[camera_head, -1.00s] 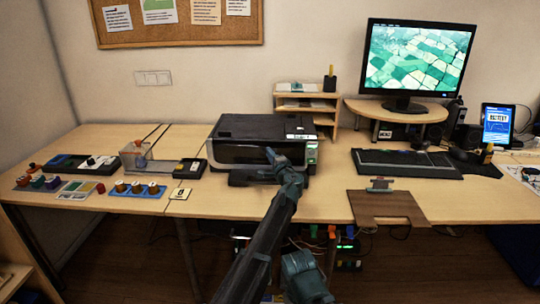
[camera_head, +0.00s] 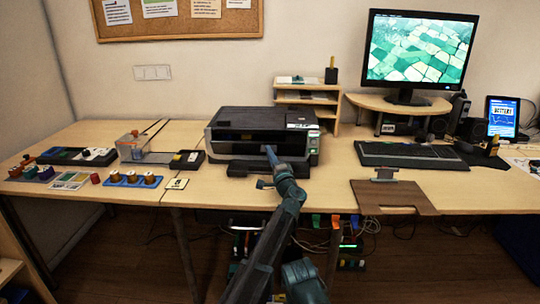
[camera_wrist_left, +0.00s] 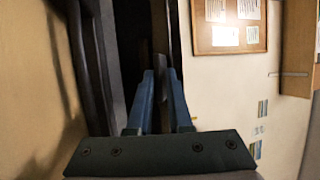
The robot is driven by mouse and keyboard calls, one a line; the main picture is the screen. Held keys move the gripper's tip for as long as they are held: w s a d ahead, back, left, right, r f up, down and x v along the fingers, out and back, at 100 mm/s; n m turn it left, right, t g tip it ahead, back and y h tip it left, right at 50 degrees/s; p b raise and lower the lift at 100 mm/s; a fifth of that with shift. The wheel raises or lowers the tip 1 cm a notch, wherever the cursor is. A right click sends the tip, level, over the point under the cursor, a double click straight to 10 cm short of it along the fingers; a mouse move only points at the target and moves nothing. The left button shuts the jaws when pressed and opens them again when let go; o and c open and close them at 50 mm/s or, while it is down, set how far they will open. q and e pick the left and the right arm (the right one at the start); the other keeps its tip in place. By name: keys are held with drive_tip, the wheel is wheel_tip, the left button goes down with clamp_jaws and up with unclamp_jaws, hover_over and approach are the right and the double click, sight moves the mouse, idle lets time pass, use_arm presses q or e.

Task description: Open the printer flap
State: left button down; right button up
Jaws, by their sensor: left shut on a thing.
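The black and grey printer (camera_head: 212,143) stands on the desk, with a dark front flap (camera_head: 235,137) facing me. My left gripper (camera_head: 269,150) is at the right-hand part of the printer's front. In the left wrist view its two blue fingers (camera_wrist_left: 160,80) are close together on a thin dark edge (camera_wrist_left: 160,66), which I take to be part of the flap. The printer's dark body fills the area beside them. How far the flap is tilted cannot be told. My right gripper is not in view.
A wooden shelf (camera_head: 307,97) stands behind the printer to the right. A keyboard (camera_head: 410,155) and a brown clipboard (camera_head: 393,197) lie to the right. Small trays with knobs (camera_head: 133,179) lie to the left. The bare desk between printer and keyboard is free.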

use_arm(q)
drive_tip(key=shift+s+f+b, duration=0.1)
drive_tip(key=shift+f+b, duration=0.2)
drive_tip(key=shift+f, duration=0.2)
drive_tip(key=c, duration=1.1)
unclamp_jaws()
drive_tip(key=shift+f, duration=0.1)
drive_tip(key=shift+c, duration=0.2)
drive_tip(key=shift+o, duration=1)
drive_tip(key=shift+w+f, duration=0.1)
drive_tip(key=shift+w, duration=0.15)
drive_tip(key=shift+s, duration=0.1)
